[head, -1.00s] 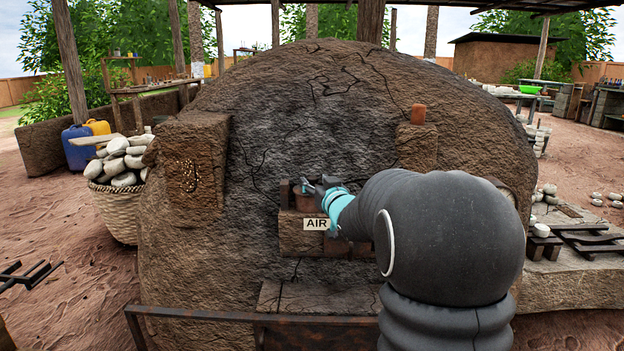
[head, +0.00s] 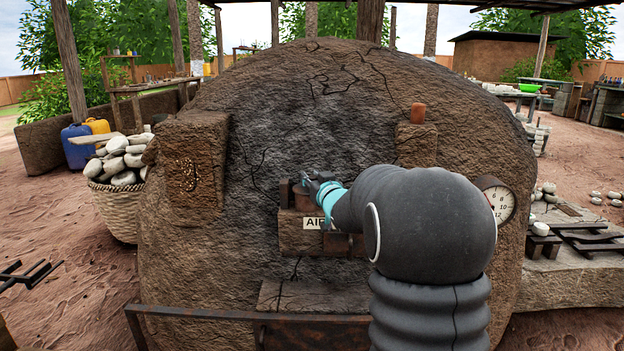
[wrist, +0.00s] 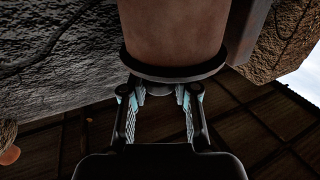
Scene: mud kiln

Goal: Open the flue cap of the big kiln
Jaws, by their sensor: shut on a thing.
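The big kiln (head: 330,100) is a cracked mud dome filling the middle of the head view. My gripper (head: 312,184) is at a small brick ledge on its front, above a white sign (head: 312,223) whose lettering is partly covered. A reddish-brown clay piece (head: 304,199) sits there. An orange clay cylinder (head: 419,112) stands upright on the kiln's right block. I cannot tell which piece is the flue cap.
A dial gauge (head: 497,199) is on the kiln's right side. A rusty bar (head: 200,318) crosses low in front. A basket of stones (head: 122,205) stands at left. Bare ground lies left of the kiln.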

